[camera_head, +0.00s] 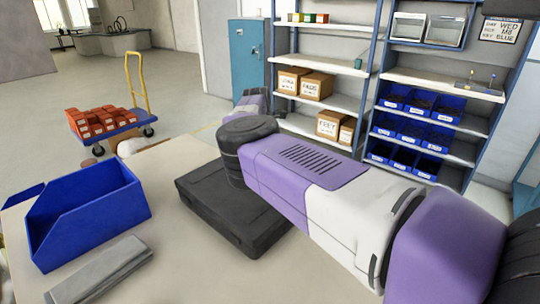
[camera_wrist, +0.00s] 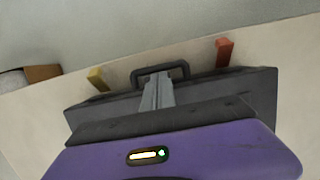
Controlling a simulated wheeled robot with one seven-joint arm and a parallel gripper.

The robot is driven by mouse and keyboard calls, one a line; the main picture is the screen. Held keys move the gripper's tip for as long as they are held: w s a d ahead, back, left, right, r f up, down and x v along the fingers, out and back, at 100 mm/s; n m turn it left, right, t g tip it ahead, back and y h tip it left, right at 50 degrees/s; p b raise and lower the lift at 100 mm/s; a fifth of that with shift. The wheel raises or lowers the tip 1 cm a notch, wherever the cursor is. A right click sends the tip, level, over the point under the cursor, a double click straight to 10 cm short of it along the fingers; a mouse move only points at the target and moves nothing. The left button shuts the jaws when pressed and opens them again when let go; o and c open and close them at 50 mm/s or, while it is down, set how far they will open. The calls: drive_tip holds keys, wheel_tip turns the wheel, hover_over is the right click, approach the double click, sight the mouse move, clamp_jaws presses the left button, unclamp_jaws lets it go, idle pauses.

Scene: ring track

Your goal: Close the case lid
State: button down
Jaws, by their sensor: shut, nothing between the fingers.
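The black case (camera_head: 225,212) lies on the table under my arm in the head view. Its lid looks flat on its base; my arm covers part of it, so I cannot tell whether a small gap is left. In the wrist view the dark case (camera_wrist: 90,112) shows with its carry handle (camera_wrist: 160,68) at the far edge. My gripper (camera_wrist: 158,82) is shut and empty, its fingers over the case near the handle. I cannot tell whether they touch it. My gripper is hidden in the head view.
A blue open bin (camera_head: 90,215) and a grey flat object (camera_head: 100,270) are on the table left of the case. A yellow block (camera_wrist: 97,79) and a red block (camera_wrist: 224,52) lie beyond the case. Shelves (camera_head: 320,75) and a loaded cart (camera_head: 105,125) stand behind.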

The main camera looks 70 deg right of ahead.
drive_tip(key=shift+s+f, duration=0.15)
drive_tip(key=shift+f, duration=0.55)
drive_tip(key=shift+r+p, duration=0.4)
drive_tip(key=shift+r, duration=0.25)
drive_tip(key=s+d+p+v, duration=0.1)
drive_tip(key=d+v, duration=0.2)
drive_tip(key=v, duration=1)
drive_tip(key=shift+w+r+p, duration=0.2)
drive_tip(key=shift+r+p, duration=0.2)
drive_tip(key=shift+r, duration=0.3)
drive_tip(key=shift+d, duration=0.1)
